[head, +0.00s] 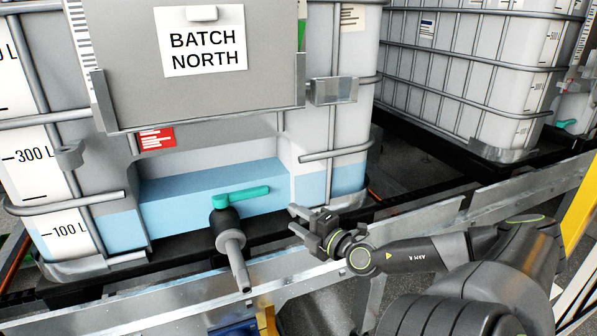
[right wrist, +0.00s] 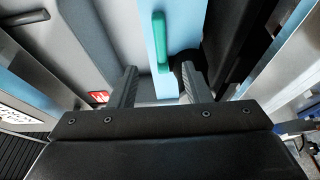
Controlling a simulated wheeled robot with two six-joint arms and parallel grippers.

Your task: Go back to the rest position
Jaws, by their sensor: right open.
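My right gripper (head: 294,219) is open and empty, just right of the outlet valve of the tank in the head view. The valve has a teal lever handle (head: 241,197) lying roughly level and a grey spout (head: 234,262) pointing down. In the right wrist view the two fingers of my right gripper (right wrist: 158,85) stand apart, with the teal handle (right wrist: 160,42) beyond them and nothing between them. My left gripper is in neither view.
The tank (head: 330,120) carries a BATCH NORTH sign (head: 201,62) and holds blue liquid low down. A metal rail (head: 420,222) runs in front, under my right arm. Another caged tank (head: 470,80) stands at the back right, with a yellow post (head: 580,215) at the right edge.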

